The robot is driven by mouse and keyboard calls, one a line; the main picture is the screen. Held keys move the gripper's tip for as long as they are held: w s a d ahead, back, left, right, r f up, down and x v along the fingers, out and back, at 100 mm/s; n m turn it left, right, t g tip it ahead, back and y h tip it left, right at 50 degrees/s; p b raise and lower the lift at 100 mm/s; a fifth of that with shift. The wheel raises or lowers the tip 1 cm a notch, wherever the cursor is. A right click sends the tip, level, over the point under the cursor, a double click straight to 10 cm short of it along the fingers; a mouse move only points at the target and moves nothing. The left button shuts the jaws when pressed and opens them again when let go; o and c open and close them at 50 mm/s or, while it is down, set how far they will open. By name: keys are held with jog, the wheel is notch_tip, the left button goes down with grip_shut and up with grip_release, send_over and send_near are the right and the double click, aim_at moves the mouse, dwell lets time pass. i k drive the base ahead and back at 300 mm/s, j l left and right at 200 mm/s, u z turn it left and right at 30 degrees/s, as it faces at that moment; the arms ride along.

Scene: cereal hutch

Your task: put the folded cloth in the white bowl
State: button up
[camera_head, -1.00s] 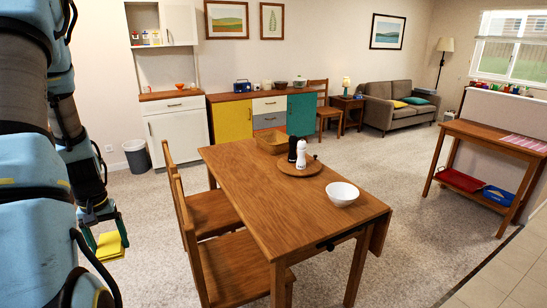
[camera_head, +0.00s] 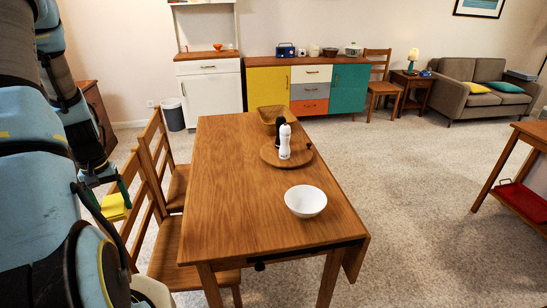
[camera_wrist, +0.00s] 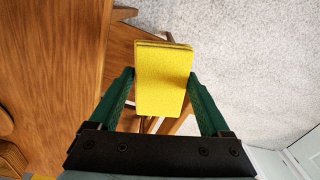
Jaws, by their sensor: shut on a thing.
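The yellow folded cloth (camera_wrist: 162,80) is held between the green fingers of my gripper (camera_wrist: 162,92) in the wrist view. In the head view the cloth (camera_head: 115,207) shows at the left, beside the chairs and apart from the table, with my gripper (camera_head: 122,190) partly hidden by my arm. The white bowl (camera_head: 305,201) stands upright on the wooden table (camera_head: 225,225), near its right front side. It looks empty.
Two wooden chairs (camera_head: 142,228) stand at the table's left side, between my gripper and the tabletop. A round board (camera_head: 270,155) with a white shaker (camera_head: 284,142) and a dark one stands behind the bowl. A wicker basket (camera_head: 268,113) is farther back. The left tabletop is clear.

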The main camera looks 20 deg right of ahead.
aim_at(305, 203)
jog(key=l+u, duration=0.1)
jog(key=l, duration=0.35)
jog(key=k+l+u, duration=0.15)
jog(key=l, duration=0.35)
jog(key=l+u, duration=0.1)
jog(key=l, duration=0.35)
